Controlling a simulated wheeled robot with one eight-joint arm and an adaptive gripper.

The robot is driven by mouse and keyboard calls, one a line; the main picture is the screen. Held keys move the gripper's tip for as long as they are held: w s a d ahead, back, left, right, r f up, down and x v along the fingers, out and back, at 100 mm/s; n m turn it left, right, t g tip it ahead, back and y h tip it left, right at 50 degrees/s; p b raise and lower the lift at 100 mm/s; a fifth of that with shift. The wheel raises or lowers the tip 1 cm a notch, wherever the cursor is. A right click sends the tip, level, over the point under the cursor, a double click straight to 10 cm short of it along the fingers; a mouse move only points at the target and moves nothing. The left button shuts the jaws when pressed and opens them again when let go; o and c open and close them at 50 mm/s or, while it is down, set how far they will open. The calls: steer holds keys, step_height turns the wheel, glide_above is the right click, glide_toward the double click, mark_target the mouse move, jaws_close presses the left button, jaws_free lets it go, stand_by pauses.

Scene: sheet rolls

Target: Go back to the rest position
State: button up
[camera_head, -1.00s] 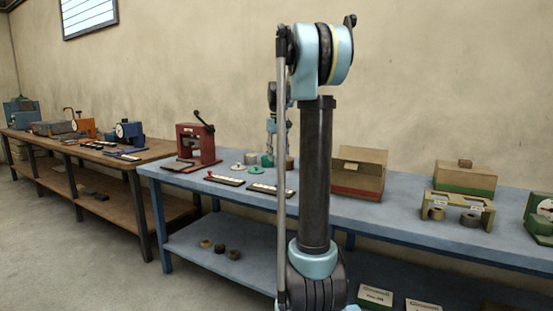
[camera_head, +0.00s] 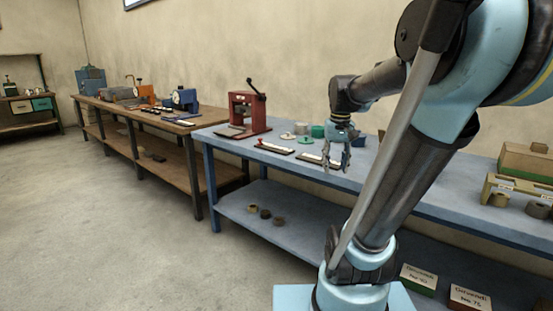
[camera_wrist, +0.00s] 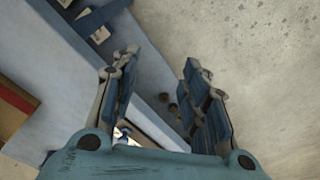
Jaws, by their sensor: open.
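My gripper (camera_head: 338,158) hangs fingers-down over the front edge of the blue table in the head view. In the wrist view my gripper (camera_wrist: 160,68) has its two blue-padded fingers spread apart, with nothing between the tips. The blue table (camera_head: 450,212) runs across the right half of the head view, and my arm hides part of it. In the wrist view the blue table (camera_wrist: 45,48) lies to the left, with grey floor to the right.
A red press (camera_head: 247,108), dark trays (camera_head: 274,147), and several rolls (camera_head: 302,129) stand on the tabletop. Small brown rolls (camera_head: 265,213) and boxes (camera_head: 419,280) sit on the lower shelf. A brown workbench (camera_head: 150,117) stands left. Open floor (camera_head: 120,220) lies in front.

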steer(key=s+f+t, duration=0.1)
steer(key=s+f, duration=1.4)
steer(key=shift+a, duration=0.4)
steer(key=shift+w+f, duration=0.15)
steer(key=shift+w, duration=0.3)
stand_by(1.2)
